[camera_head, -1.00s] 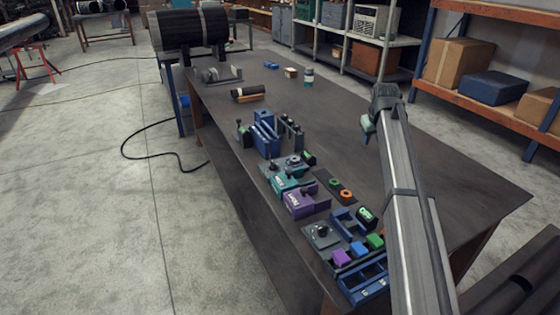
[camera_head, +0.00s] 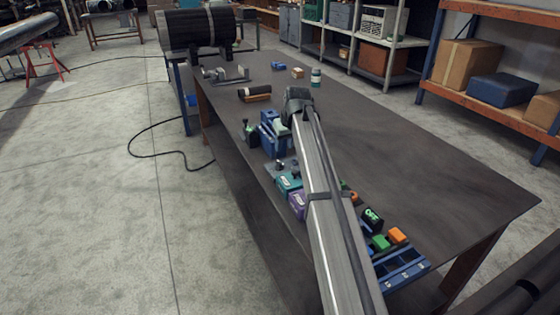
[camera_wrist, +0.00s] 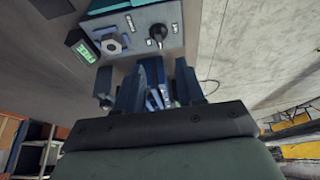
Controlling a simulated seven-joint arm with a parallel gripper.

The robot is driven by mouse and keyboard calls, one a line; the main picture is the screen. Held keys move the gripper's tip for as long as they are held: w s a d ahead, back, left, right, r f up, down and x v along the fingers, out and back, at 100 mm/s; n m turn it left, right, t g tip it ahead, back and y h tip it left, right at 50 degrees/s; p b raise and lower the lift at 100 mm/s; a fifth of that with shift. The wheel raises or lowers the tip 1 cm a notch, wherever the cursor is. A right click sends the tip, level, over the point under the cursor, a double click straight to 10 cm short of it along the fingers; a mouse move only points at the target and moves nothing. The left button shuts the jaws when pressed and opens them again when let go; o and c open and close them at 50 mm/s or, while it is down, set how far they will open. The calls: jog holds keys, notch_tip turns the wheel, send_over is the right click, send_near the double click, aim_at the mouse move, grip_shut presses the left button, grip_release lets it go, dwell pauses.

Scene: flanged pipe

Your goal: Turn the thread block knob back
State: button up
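My gripper (camera_head: 282,122) is low over the blue block (camera_head: 268,131) at the bench's left edge. In the wrist view, its fingers (camera_wrist: 155,88) overlap dark blue upright parts, so their opening and any contact are unclear. A grey panel (camera_wrist: 135,48) just beyond carries a black lever-like knob (camera_wrist: 157,33) and a hexagonal metal knob (camera_wrist: 111,44). A small black display with green digits (camera_wrist: 85,51) is beside it. A small dark knob (camera_head: 245,124) stands left of the blue block. I cannot read which block is the thread block.
The teal block (camera_head: 288,181) and purple block (camera_head: 297,205) are partly hidden by my arm. An OFF display (camera_head: 372,218), a green cube (camera_head: 380,242), an orange cube (camera_head: 398,235) and a blue rack (camera_head: 405,273) are nearer. The bench's right side (camera_head: 440,180) is clear.

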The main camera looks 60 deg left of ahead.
aim_at(280, 163)
jog(key=x, duration=1)
jog(key=shift+a+f, duration=0.15)
jog(key=shift+w, duration=0.1)
grip_shut()
